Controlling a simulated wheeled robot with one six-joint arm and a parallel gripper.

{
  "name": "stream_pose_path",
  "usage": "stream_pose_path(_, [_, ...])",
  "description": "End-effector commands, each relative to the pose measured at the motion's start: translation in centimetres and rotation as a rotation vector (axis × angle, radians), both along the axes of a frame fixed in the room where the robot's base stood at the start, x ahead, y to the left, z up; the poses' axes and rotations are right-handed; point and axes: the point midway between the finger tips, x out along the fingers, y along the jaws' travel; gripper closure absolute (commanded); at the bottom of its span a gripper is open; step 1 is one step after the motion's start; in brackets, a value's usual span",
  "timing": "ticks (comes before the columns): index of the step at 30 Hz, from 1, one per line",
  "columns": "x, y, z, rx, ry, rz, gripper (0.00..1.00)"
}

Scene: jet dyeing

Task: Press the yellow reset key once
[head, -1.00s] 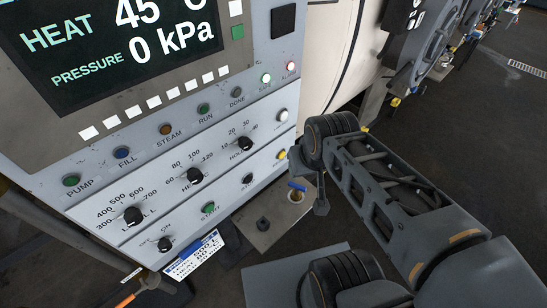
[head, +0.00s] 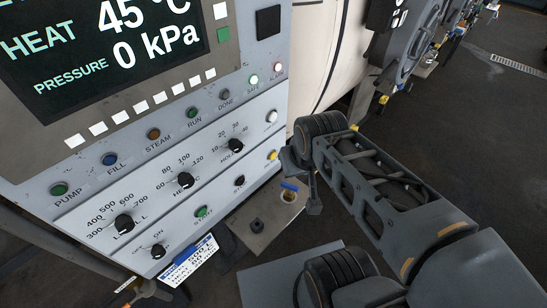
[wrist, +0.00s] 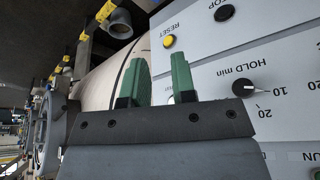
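The yellow reset key (head: 272,156) is at the right edge of the lower control panel in the head view, partly beside my arm's end. In the wrist view the round yellow key (wrist: 169,41), labelled RESET, shows clearly on the pale panel, beyond the fingertips and above the gap between them. My gripper (wrist: 160,68) has two green fingers standing apart with nothing between them. The fingers look apart from the panel. In the head view the fingers are hidden behind the arm's end.
A black STOP key (wrist: 222,14) and the HOLD min knob (wrist: 242,88) are close by. A white key (head: 271,116) is above the yellow one. A blue-handled valve (head: 289,187) is below the panel. A pale vessel (head: 318,60) stands behind; open floor lies right.

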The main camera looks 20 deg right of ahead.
Motion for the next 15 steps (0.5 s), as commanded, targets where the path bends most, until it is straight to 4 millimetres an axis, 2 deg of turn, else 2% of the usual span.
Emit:
stream_pose_path(1, [0.0,0.0,0.0,0.0,0.0,0.0,0.8])
stream_pose_path(7, [0.0,0.0,0.0,0.0,0.0,0.0,0.99])
stream_pose_path(15, [0.0,0.0,0.0,0.0,0.0,0.0,1.0])
